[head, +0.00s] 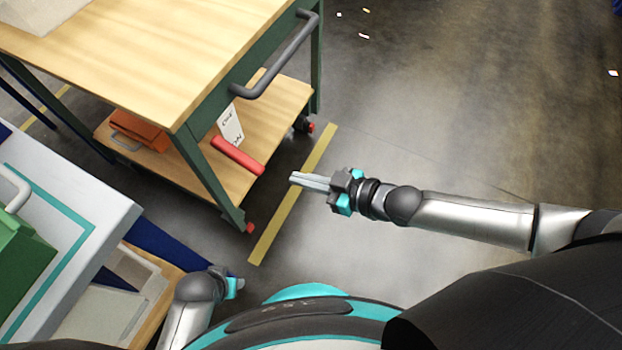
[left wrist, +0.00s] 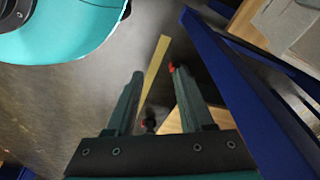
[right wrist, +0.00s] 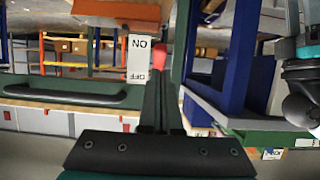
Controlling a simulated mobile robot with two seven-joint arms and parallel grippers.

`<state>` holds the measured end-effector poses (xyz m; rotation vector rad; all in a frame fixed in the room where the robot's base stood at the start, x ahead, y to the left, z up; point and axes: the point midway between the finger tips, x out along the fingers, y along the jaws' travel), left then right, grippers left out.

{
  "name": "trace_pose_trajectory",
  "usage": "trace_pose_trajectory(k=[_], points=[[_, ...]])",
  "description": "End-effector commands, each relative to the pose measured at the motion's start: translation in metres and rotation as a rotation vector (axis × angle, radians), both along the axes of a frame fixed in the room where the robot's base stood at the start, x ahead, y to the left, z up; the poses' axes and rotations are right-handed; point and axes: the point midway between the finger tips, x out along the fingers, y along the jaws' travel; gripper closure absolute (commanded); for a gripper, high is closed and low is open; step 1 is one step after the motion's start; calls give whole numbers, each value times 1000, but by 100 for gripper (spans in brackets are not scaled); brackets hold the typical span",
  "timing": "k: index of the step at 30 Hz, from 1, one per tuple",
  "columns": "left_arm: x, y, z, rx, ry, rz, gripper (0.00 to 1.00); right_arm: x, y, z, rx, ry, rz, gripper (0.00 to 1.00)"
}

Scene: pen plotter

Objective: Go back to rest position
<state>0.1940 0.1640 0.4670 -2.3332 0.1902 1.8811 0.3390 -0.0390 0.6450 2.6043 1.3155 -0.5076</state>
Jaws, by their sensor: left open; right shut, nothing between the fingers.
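My right gripper (head: 293,179) is stretched out over the floor to the right of the wooden-topped cart, shut and empty. In the right wrist view its fingers (right wrist: 161,80) are together, with the ON/OFF card and red handle beyond them. My left gripper (head: 240,284) is low beside my base, mostly hidden by its own wrist in the head view. In the left wrist view its fingers (left wrist: 155,82) are apart with nothing between them. The red handle (head: 238,156) and the white ON/OFF card (head: 230,127) are at the cart's lower shelf, apart from both grippers.
The wooden-topped cart (head: 130,50) with a grey handle (head: 285,60) stands at upper left. A white-topped bench (head: 105,210) with a green box (head: 22,255) is at left, close to my left arm. A blue frame (left wrist: 235,80) stands beside the left gripper. Open floor (head: 450,120) lies to the right.

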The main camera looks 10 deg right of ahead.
Motion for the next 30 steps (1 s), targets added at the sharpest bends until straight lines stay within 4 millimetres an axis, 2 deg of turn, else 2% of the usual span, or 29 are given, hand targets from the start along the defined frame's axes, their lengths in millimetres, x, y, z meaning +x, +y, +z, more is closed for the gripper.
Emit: trace_pose_trajectory(k=[6,24,26,30], points=[[-1,1,-3,2,-1,-1,47,-10,-13,-4,0,1,0,100],[-1,1,-3,2,-1,-2,47,-9,-14,-4,0,-1,-2,100],[-2,2,-4,3,1,-2,47,-6,-15,-5,-8,-2,-10,100],[-9,7,-13,9,6,-3,47,14,-30,-21,-64,-5,-82,100]])
